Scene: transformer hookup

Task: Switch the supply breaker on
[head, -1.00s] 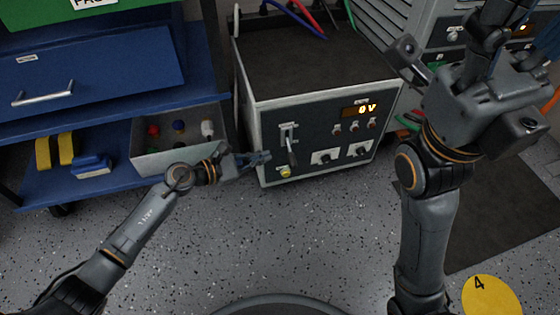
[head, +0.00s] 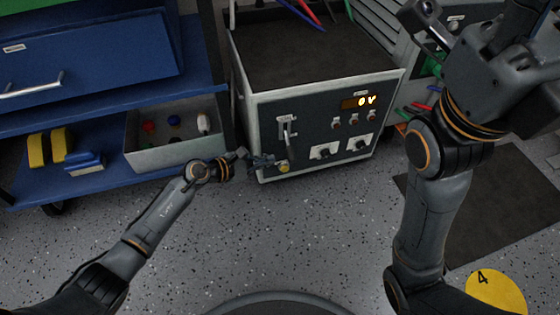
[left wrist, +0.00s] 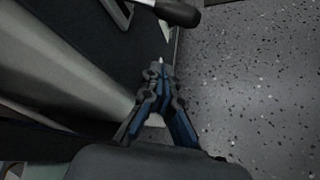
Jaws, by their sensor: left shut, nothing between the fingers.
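The supply unit is a grey box with a dark front panel (head: 311,114) and a lit display (head: 366,102) that reads 0 V. The breaker lever (head: 289,133) at the panel's left hangs down, above a yellow knob (head: 283,167). My left gripper (head: 266,161) is shut and empty, low in front of the panel's left edge, left of the lever's lower end. In the left wrist view its blue fingers (left wrist: 160,85) are together, and the black lever grip (left wrist: 177,12) lies beyond them, apart. Part of my right gripper (head: 428,22) shows at upper right; its finger opening is unclear.
A blue cart with a grey bin (head: 172,153) of coloured plugs stands at left. Cables (head: 304,12) lie above the box. A dark mat (head: 490,195) and a yellow disc marked 4 (head: 496,291) are on the floor at right. Floor before the box is clear.

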